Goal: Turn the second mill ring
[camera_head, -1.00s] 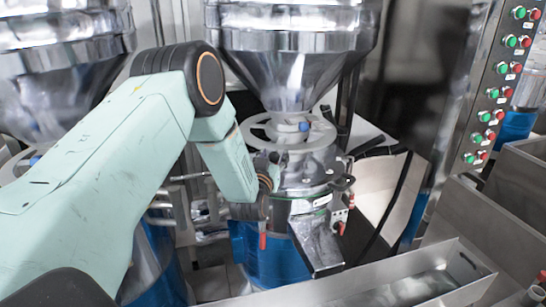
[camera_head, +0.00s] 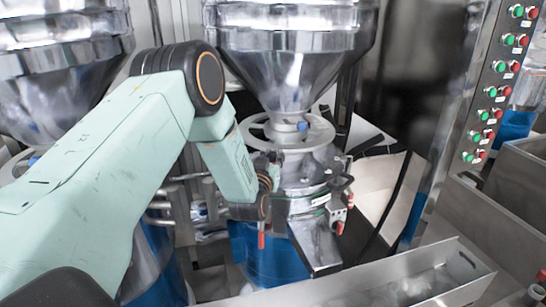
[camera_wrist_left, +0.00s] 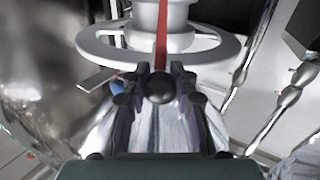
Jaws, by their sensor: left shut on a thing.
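The second mill ring (camera_head: 322,136) is a pale grey spoked handwheel around the neck under the middle steel hopper. My left gripper (camera_head: 274,163) is at the near left side of the ring, partly hidden behind my own arm. In the left wrist view the ring (camera_wrist_left: 222,48) spans the top, and my left gripper (camera_wrist_left: 160,85) is shut on a round black knob (camera_wrist_left: 160,87) at the ring's near edge. A red vertical strip stands behind it. My right gripper is not in view.
The middle steel hopper (camera_head: 290,70) stands above the ring, another hopper (camera_head: 60,60) at left. A blue container (camera_head: 265,255) sits below the mill. A steel trough (camera_head: 420,275) lies at front right, a panel of red and green buttons (camera_head: 490,115) behind it.

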